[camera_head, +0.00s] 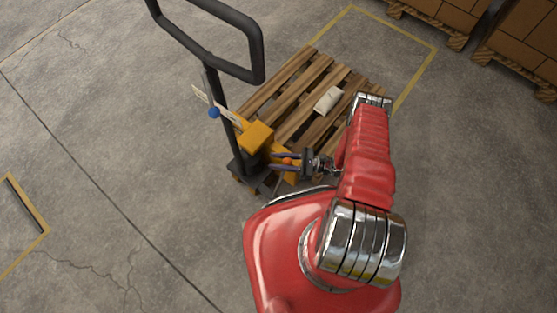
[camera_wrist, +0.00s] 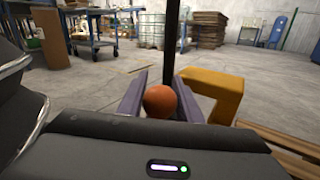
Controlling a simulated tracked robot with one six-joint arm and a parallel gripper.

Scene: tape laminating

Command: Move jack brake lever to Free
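The pallet jack stands left of centre in the head view, with a black loop handle (camera_head: 257,50) and a yellow body (camera_head: 256,136). A lever with a blue knob (camera_head: 214,113) sticks out left of its post, beside a pale label plate (camera_head: 200,94). An orange ball knob (camera_head: 287,161) is at my gripper (camera_head: 286,160), low on the jack's right side. In the wrist view the orange ball (camera_wrist: 160,101) lies between my two purple-grey fingers (camera_wrist: 160,92), one on each side. Whether they press on it is unclear. Any Free marking is unreadable.
A wooden pallet (camera_head: 262,99) with a small pale package (camera_head: 328,100) lies behind the jack. Yellow floor lines (camera_head: 418,73) surround it. Loaded pallets (camera_head: 520,45) stand at the upper right. Open concrete floor (camera_head: 120,130) lies to the left.

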